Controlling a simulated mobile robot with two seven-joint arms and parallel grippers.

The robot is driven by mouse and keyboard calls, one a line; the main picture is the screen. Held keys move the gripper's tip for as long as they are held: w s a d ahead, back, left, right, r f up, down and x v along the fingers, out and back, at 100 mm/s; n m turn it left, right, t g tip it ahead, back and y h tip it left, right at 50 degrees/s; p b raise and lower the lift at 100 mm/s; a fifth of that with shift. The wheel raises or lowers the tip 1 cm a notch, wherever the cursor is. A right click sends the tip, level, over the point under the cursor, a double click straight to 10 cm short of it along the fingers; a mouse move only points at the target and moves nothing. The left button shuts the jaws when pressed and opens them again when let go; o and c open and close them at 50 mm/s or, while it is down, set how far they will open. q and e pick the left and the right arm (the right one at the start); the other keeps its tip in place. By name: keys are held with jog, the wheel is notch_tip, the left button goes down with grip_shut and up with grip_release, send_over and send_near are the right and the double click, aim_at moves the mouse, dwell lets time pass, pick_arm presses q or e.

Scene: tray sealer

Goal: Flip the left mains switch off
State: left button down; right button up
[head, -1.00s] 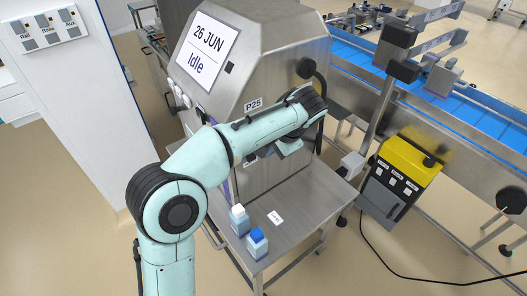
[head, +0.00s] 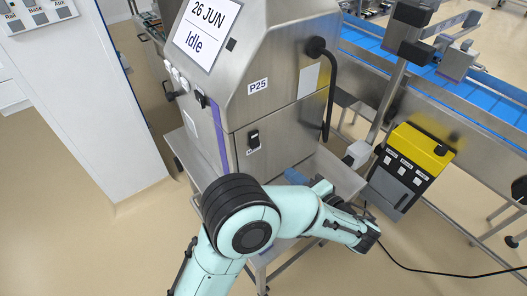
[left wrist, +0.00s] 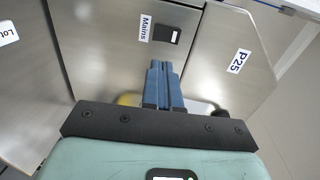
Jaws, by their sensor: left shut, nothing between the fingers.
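A small black switch (head: 253,139) sits on the front door of the steel machine, with a white label just below it. In the left wrist view the switch (left wrist: 167,35) is a black rocker beside a label reading Mains; its position is too small to tell. A second black switch (head: 201,98) sits higher on the machine's left side; its label cannot be read in the head view. My left gripper (head: 296,177) is below and right of the door switch. In the left wrist view its blue fingers (left wrist: 162,68) are shut and empty, apart from the switch. My right gripper is not seen.
The machine's P25 label (head: 258,86) is above the door, and its screen (head: 207,32) reads Idle. A black door handle (head: 330,88) curves at the right. A yellow-black box (head: 411,165) stands to the right.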

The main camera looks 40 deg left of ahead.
aim_at(255, 145)
pick_arm(q)
jog(key=p+x, duration=0.1)
jog(key=x, duration=1.3)
jog(key=shift+p, duration=0.4)
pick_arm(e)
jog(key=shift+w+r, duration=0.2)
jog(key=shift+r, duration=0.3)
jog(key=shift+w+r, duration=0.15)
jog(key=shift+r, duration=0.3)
